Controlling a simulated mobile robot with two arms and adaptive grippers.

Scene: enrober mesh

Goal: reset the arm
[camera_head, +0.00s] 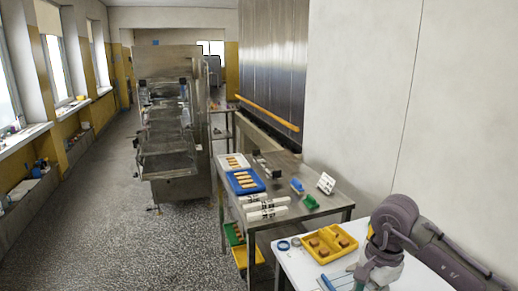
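My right arm enters from the lower right over a white table (290,266). Its gripper (365,279) is low at the bottom edge, right of and in front of a yellow tray (347,249). The gripper is small and partly hidden by the wrist, so its opening is unclear, and I cannot tell if it touches anything. My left gripper is not in view.
The tray holds brown pieces, with blue rings (284,245) beside it. Behind, a steel table (303,217) carries a blue tray (260,184), white strips and a green item (310,201). A steel machine (172,188) stands farther back. Floor at left is clear.

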